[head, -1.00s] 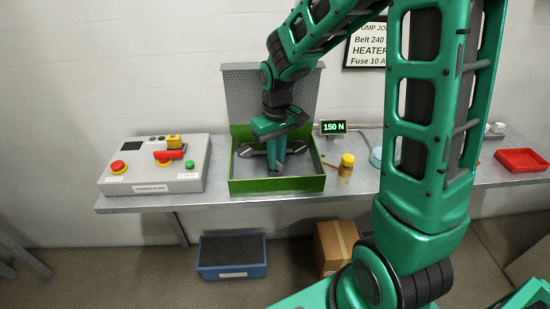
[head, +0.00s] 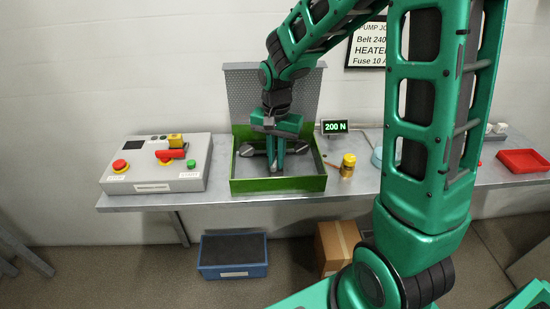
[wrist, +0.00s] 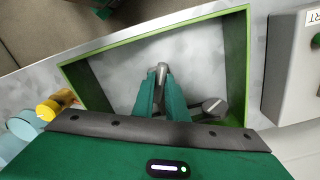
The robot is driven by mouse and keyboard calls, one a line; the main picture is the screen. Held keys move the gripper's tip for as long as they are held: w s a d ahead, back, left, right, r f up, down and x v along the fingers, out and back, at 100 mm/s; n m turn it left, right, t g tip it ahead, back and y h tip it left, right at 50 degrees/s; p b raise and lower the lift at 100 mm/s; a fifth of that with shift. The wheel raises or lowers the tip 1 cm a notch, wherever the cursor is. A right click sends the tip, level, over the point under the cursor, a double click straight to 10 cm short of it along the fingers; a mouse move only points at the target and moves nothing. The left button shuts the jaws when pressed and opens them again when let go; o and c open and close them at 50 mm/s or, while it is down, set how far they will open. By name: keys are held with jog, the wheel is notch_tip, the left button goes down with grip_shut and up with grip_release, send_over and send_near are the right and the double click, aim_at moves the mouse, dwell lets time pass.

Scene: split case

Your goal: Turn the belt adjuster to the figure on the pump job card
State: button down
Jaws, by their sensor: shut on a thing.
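My gripper (head: 276,168) reaches down into the green split case (head: 278,186). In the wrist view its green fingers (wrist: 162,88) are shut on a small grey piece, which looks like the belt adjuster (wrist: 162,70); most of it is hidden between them. A grey rounded part (wrist: 213,108) lies beside the fingers inside the case. The small display (head: 334,127) reads 200 N in green. The pump job card (head: 367,45) on the wall shows "Belt 240", "HEATER" and "Fuse 10 A", partly hidden by my arm.
A control box (head: 155,176) with red and green buttons and a red handle stands left of the case. A yellow-capped jar (head: 347,166) stands just right of it. A red tray (head: 522,160) lies at the far right. A blue bin (head: 232,256) and a carton (head: 338,245) stand below.

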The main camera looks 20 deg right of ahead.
jog(key=m, duration=0.4)
jog(key=shift+w+a+r+m, duration=0.15)
jog(key=shift+w+m, duration=0.1)
jog(key=shift+m, duration=0.15)
dwell(0.4)
jog(key=c, duration=1.8)
grip_release()
jog(key=shift+o, duration=0.2)
notch_tip(320, 180, up, 10)
jog(key=shift+r, duration=0.25)
